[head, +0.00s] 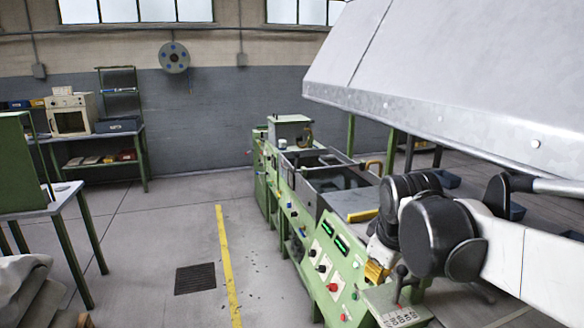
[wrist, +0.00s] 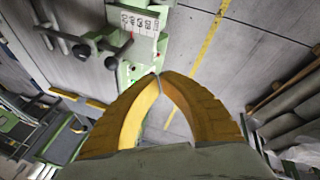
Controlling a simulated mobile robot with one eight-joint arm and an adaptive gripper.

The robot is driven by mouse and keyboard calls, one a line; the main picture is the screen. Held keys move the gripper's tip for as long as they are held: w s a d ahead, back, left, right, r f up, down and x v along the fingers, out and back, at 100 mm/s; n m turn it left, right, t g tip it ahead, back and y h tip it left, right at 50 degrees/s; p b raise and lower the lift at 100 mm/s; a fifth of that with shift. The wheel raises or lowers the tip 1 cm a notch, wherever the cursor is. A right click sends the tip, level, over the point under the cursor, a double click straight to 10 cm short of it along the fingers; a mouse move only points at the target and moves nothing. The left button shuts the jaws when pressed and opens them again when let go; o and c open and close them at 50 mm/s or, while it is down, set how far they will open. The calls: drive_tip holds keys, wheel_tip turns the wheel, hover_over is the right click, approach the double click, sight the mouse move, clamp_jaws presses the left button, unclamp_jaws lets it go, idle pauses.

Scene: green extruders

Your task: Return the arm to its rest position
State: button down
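My arm reaches in from the right edge in the head view, with a white link and dark rounded joints above the green extruder machine (head: 330,262). My gripper (head: 376,272) shows there only as a small orange patch below the joints, mostly hidden by the arm. In the wrist view my gripper (wrist: 160,76) has two curved orange fingers whose tips meet. Nothing is held between them. The machine's green panel (wrist: 142,50) and a dark lever (wrist: 108,50) lie beyond the fingertips.
A large grey metal hood (head: 440,85) hangs over the machine at upper right. A table (head: 60,197) and a shelf bench (head: 120,133) stand at left. The floor around the yellow line (head: 228,265) is open, with a dark grate (head: 195,278) beside it.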

drive_tip(key=s+f+m+t, duration=0.1)
drive_tip(key=s+m, duration=0.3)
drive_tip(key=s, duration=0.4)
drive_tip(key=s+f+m+t, duration=0.1)
drive_tip(key=s+f+m, duration=0.3)
drive_tip(key=s, duration=0.4)
drive_tip(key=shift+s+d+y, duration=0.25)
drive_tip(key=shift+d+y, duration=0.05)
